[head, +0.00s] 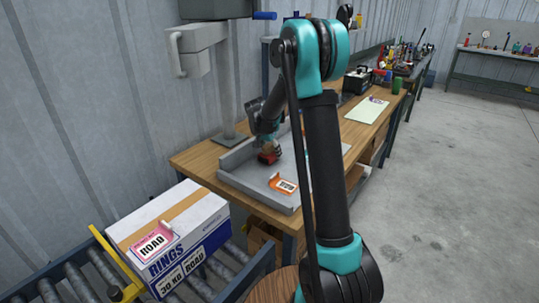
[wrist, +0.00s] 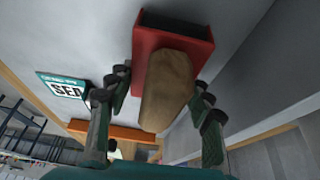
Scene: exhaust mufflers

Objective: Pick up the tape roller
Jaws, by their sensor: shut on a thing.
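The tape roller (head: 268,158) shows as a small dark red shape at my gripper (head: 275,146), over the grey tray (head: 240,183) on the wooden workbench. In the wrist view the tape roller (wrist: 150,50) has a red body with a dark slot and a rounded brown part. My gripper (wrist: 160,84) has one finger on each side of it and is shut on it. The exact finger contact is partly hidden. I cannot tell whether the tape roller touches the tray floor.
An orange label holder (head: 283,185) lies in the tray's near part. A labelled box (head: 170,235) stands on the roller conveyor (head: 85,275) at front left. A grey post (head: 226,95) stands behind the tray. A pale sheet (head: 367,110) lies farther along the bench.

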